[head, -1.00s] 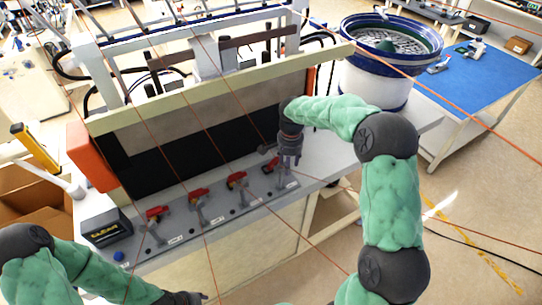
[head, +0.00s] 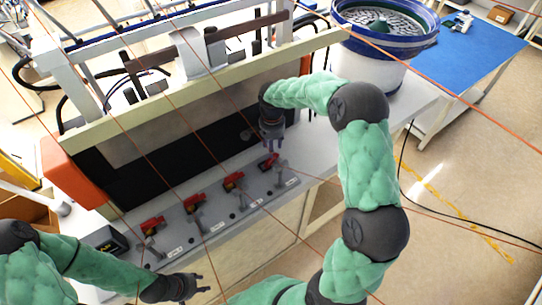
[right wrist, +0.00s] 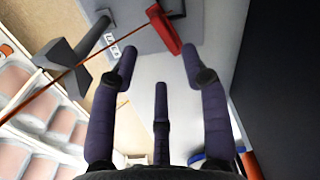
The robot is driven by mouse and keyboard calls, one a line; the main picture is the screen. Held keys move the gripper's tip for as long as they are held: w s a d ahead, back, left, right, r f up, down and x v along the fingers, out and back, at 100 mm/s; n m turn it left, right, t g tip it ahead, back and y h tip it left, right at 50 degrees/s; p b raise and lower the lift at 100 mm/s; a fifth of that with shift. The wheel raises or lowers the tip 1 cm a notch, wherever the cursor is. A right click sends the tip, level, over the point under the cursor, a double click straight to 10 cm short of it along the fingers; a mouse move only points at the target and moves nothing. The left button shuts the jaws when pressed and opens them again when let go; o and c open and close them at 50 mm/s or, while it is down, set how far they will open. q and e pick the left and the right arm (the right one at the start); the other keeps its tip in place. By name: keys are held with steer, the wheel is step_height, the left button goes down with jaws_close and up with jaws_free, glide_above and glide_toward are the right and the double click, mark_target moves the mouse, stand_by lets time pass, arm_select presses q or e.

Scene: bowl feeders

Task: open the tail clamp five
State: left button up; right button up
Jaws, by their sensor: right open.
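A row of red-handled clamps stands on the grey ledge at the front of the machine. The rightmost clamp (head: 268,160) is partly behind my right gripper (head: 272,142), which hangs just above it, fingers down. The labels are too small to read, so I cannot tell which clamp is number five. In the right wrist view the gripper (right wrist: 159,66) is open and empty, its fingers spread. A red clamp handle (right wrist: 168,32) lies just beyond the fingertips, apart from them. My left gripper (head: 197,284) is low in the head view, in front of the ledge; its finger gap is unclear.
More red clamps (head: 233,182) (head: 195,203) (head: 152,225) line the ledge to the left. A black box (head: 105,240) sits at its left end. A bowl feeder (head: 385,30) stands back right. A dark lever (right wrist: 80,50) shows in the wrist view.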

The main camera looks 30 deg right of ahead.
steer(key=f, duration=0.7)
steer(key=shift+w+f, duration=0.15)
steer(key=shift+w, duration=0.05)
jaws_close()
